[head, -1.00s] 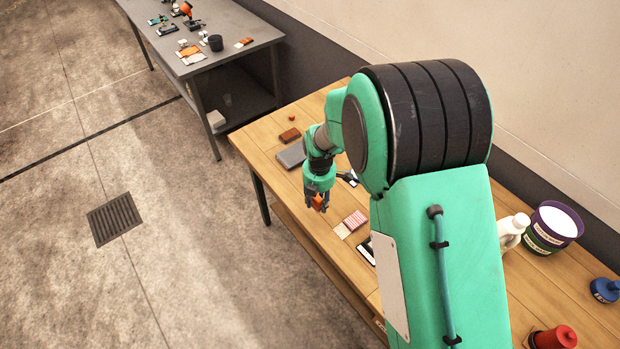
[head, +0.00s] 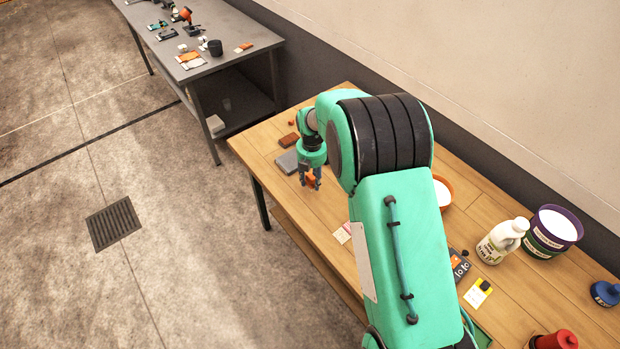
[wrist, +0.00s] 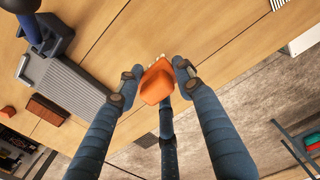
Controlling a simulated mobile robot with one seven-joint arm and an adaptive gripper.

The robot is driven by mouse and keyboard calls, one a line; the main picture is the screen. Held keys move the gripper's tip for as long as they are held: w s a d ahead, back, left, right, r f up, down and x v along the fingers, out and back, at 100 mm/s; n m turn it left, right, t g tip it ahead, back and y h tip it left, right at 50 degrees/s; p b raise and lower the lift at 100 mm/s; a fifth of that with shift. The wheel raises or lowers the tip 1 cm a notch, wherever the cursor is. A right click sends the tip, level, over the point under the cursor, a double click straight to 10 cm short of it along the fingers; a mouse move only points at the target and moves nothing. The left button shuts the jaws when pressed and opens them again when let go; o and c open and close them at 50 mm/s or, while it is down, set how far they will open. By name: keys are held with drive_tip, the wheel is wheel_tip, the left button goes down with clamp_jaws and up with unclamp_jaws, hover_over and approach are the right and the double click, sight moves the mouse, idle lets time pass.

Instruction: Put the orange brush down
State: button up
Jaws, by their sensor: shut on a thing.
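The orange brush (wrist: 157,85) is between the fingertips of my gripper (wrist: 155,82) in the wrist view, with pale bristles showing at its far end. My gripper is shut on it. In the head view my gripper (head: 311,181) is over the left end of the wooden table (head: 262,165), and a bit of orange shows between its fingers. Wood lies behind the brush in the wrist view. I cannot tell whether the brush touches the tabletop.
A grey ridged device (wrist: 72,88) and a brown block (wrist: 48,110) lie beside my gripper. A white bottle (head: 503,240), purple-rimmed bucket (head: 535,243) and red-capped container (head: 556,339) stand to the right. A grey table (head: 245,42) holds several small items.

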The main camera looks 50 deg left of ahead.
sight(310, 172)
drive_tip(key=shift+w+a+f, duration=0.1)
drive_tip(key=shift+w+a, duration=0.35)
drive_tip(key=shift+a, duration=0.4)
drive_tip(key=shift+w+a+f, duration=0.1)
drive_tip(key=shift+w+a, duration=0.35)
drive_tip(key=shift+a, duration=0.4)
drive_tip(key=shift+f, duration=1.7)
drive_tip(key=shift+f, duration=0.15)
drive_tip(key=o, duration=1.2)
drive_tip(key=shift+c, duration=0.2)
wheel_tip(310, 172, up, 12)
drive_tip(key=shift+r, duration=0.15)
